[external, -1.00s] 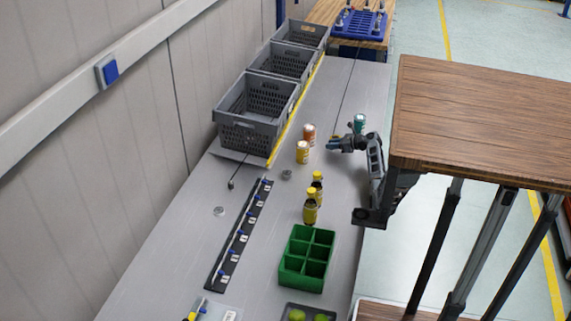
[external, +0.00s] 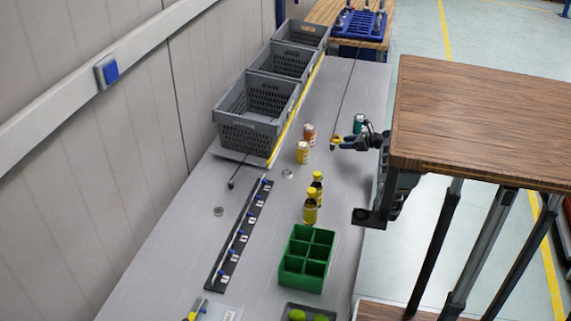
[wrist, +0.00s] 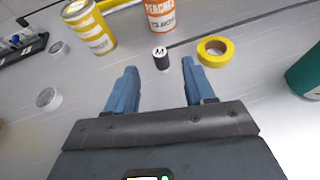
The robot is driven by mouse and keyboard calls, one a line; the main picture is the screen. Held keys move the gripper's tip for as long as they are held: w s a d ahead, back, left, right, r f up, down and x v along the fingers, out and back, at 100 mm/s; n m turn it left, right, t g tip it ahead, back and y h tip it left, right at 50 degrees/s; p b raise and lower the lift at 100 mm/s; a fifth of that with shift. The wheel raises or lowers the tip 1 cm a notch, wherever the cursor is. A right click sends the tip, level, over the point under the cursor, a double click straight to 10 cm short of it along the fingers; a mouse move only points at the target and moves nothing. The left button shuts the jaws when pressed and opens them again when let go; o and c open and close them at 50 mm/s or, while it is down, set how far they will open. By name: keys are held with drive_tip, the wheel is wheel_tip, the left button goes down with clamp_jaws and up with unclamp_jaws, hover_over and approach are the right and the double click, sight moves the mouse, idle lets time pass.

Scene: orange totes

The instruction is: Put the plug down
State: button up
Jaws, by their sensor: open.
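A small dark cylinder with a white-marked face (wrist: 160,58), which looks like the plug, rests on the grey bench just beyond my fingertips. A thin dark line runs up and right from near it, like a cable. In the external view the plug (external: 333,148) is a small dark spot by the tape. My gripper (wrist: 159,68) is open, its two blue fingers apart with nothing between them. In the external view my gripper (external: 350,144) is low over the bench's right side, just right of the plug.
A yellow tape roll (wrist: 213,51) lies right of the plug. A peaches can (wrist: 163,14) and a yellow can (wrist: 90,27) stand beyond; a teal can (wrist: 304,75) is at right. Grey crates (external: 250,125) line the back left. A green divided box (external: 306,259) stands nearer.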

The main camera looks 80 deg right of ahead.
drive_tip(key=shift+v, duration=2.25)
